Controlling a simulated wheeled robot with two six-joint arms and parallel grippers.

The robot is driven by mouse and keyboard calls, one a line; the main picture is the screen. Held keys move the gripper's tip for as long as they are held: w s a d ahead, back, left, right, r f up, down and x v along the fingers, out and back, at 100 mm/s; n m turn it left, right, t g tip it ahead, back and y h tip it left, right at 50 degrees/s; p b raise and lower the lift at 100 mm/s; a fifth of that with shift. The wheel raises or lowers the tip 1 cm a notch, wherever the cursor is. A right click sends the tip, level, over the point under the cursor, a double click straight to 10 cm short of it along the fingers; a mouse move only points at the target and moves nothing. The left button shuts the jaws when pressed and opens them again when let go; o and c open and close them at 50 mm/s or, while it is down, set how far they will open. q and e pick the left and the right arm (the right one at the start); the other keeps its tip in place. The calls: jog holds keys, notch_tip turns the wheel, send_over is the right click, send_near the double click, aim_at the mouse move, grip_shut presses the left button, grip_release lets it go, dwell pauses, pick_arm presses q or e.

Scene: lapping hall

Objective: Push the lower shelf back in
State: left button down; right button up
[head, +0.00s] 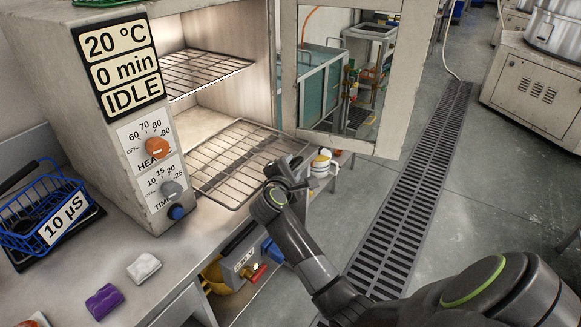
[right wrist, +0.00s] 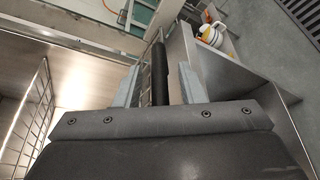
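The lower shelf (head: 237,152), a wire rack, sticks out through the front of the open oven (head: 141,118), above the bench. The upper shelf (head: 205,73) sits inside. My right gripper (head: 285,172) is at the lower shelf's outer right part and overlaps it in the head view; whether it touches cannot be told. In the right wrist view the two fingers (right wrist: 159,85) stand apart. A dark bar (right wrist: 160,72) shows between them without filling the gap. Wire rack (right wrist: 35,115) shows at the left there. My left gripper is in neither view.
The oven door (head: 388,80) with its window stands open at the right. A white and yellow mug (head: 322,162) is on a low surface past my gripper. A blue basket (head: 45,215), a purple piece (head: 103,302) and a white piece (head: 144,267) lie on the bench.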

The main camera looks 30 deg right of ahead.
jog(key=c, duration=0.7)
grip_shut()
